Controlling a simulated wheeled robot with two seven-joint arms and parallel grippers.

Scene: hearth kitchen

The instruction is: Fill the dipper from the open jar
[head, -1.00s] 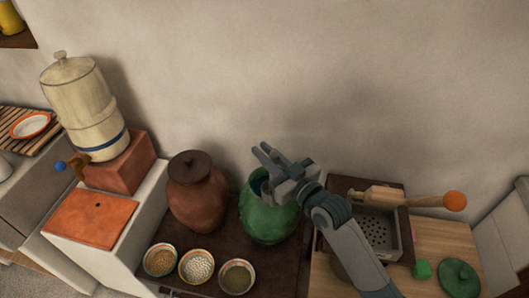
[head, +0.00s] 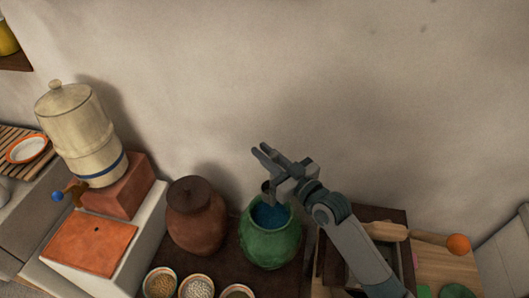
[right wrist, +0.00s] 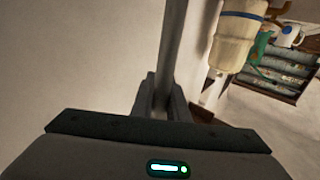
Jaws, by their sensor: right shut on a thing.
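The green jar (head: 272,246) stands open on the dark counter, with blue liquid (head: 270,214) showing in its mouth. My right gripper (head: 268,160) is above the jar's back rim and is shut on the dipper. The dipper's grey handle (right wrist: 172,50) runs up between the fingers in the right wrist view. A small dark part, apparently the dipper's cup (head: 266,187), shows below the gripper, near the back of the jar's mouth. Whether it holds liquid cannot be seen. My left gripper is not in view.
A brown lidded jar (head: 195,218) stands close left of the green jar. Several small bowls (head: 196,287) sit in front. A cream dispenser (head: 83,138) stands on a red block at left. A wooden-handled tool with an orange ball (head: 458,244) lies at right.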

